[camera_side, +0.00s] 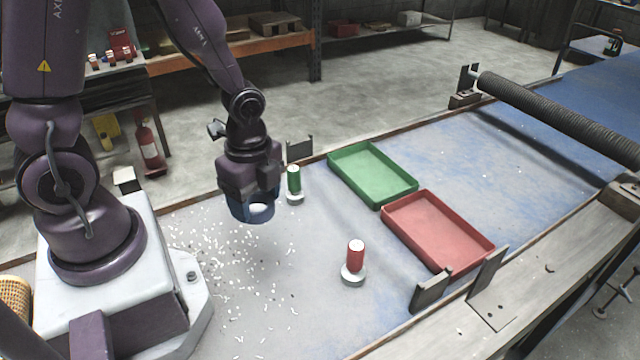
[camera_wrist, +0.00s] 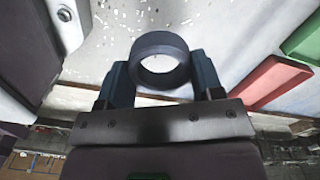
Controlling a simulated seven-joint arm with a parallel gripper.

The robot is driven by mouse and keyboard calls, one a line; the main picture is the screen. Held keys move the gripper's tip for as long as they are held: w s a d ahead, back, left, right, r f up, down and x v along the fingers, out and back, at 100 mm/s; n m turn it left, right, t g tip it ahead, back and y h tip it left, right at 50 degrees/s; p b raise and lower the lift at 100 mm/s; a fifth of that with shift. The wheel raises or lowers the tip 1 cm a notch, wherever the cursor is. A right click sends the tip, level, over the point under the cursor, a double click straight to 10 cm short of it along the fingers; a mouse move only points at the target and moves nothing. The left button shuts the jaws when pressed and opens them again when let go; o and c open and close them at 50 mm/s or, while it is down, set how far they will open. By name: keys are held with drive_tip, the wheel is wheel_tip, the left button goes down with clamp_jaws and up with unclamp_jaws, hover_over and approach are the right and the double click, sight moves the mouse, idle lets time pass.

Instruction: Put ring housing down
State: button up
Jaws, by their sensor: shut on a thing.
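My gripper (camera_wrist: 162,85) is shut on the ring housing (camera_wrist: 160,47), a dark blue-grey ring with an open centre, held between its two blue fingers in the wrist view. In the side view the ring housing (camera_side: 258,212) shows at the lower end of my gripper (camera_side: 251,206), to the left of the green cylinder. It appears to be held above the table. Its underside and the gap to the surface cannot be judged exactly.
A green cylinder (camera_side: 293,179) and a red cylinder (camera_side: 355,254) stand on round white bases. A green tray (camera_side: 344,179) and a red tray (camera_side: 470,260) lie to the right. Small white pieces (camera_side: 245,285) are scattered below and left of my gripper. Dark upright brackets (camera_side: 431,291) stand along the edges.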

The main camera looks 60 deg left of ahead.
drive_tip(key=w+a, duration=0.3)
drive_tip(key=w, duration=0.8)
hover_over(378, 184)
wheel_tip(378, 184, down, 8)
drive_tip(key=shift+s+f, duration=0.15)
drive_tip(key=shift+w+f, duration=0.2)
drive_tip(key=shift+f, duration=1.45)
drive_tip(key=shift+f, duration=0.15)
drive_tip(key=o, duration=1.1)
